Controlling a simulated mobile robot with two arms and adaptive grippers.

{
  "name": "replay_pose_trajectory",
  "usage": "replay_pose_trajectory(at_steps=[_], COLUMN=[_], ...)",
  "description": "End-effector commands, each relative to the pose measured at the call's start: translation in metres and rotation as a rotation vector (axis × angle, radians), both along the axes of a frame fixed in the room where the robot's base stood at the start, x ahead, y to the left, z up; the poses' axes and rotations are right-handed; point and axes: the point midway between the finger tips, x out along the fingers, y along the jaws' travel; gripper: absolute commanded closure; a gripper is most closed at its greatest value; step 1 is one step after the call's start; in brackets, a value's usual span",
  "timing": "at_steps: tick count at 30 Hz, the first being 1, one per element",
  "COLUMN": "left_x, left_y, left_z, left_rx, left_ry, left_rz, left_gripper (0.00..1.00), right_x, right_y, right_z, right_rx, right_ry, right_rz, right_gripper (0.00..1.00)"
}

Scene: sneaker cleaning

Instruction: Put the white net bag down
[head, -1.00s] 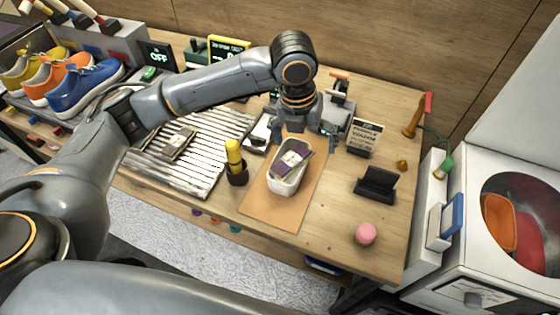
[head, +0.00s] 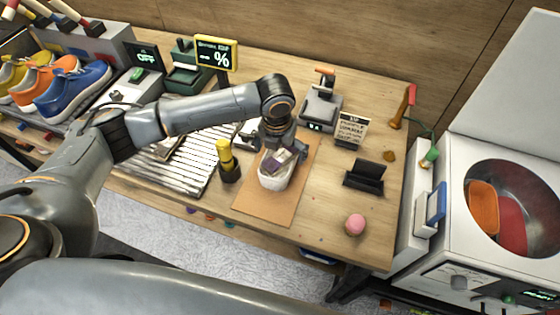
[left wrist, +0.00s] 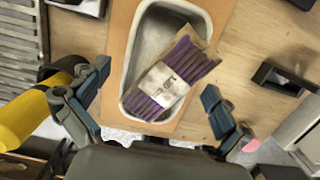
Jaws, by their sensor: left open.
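I see no white net bag that I can make out in either view. My left gripper (head: 276,152) is open above a small white basin (head: 275,182) on the table. In the left wrist view, its two fingers stand apart on either side of the basin (left wrist: 136,62). A purple striped bundle with a pale paper band (left wrist: 172,78) lies tilted in the basin, partly over its rim. Nothing shows held between the fingers. In the head view, the gripper partly hides the bundle (head: 277,160). My right gripper is not in view.
The basin stands on a brown mat (head: 262,213). A yellow-topped bottle in a dark holder (head: 227,165) stands close on the left, beside a ribbed rack (head: 190,172). A black stand (head: 364,178) and pink ball (head: 355,224) are on the right. The front right table is mostly clear.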

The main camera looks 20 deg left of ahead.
Motion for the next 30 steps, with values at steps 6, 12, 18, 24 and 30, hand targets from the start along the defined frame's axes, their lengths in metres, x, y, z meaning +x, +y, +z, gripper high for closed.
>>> replay_pose_trajectory(at_steps=[6,12,18,24,30], left_x=[0.002,0.003,0.003,0.003,0.003], left_y=[0.000,0.000,0.000,0.000,0.000], left_z=[-0.022,-0.024,-0.023,-0.023,-0.023], left_rx=[0.000,0.000,0.000,0.000,0.000], left_ry=[0.000,-0.001,-0.001,-0.001,-0.001], left_rz=[-0.001,-0.001,-0.001,-0.001,0.000], left_gripper=[0.00,0.00,0.35,0.64,0.64], right_x=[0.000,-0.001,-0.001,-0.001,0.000], right_y=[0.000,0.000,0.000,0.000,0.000], right_z=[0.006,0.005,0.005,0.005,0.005], right_rx=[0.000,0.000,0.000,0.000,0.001], right_ry=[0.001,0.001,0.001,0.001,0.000], right_rz=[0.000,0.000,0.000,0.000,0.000], right_gripper=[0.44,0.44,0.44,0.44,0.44])
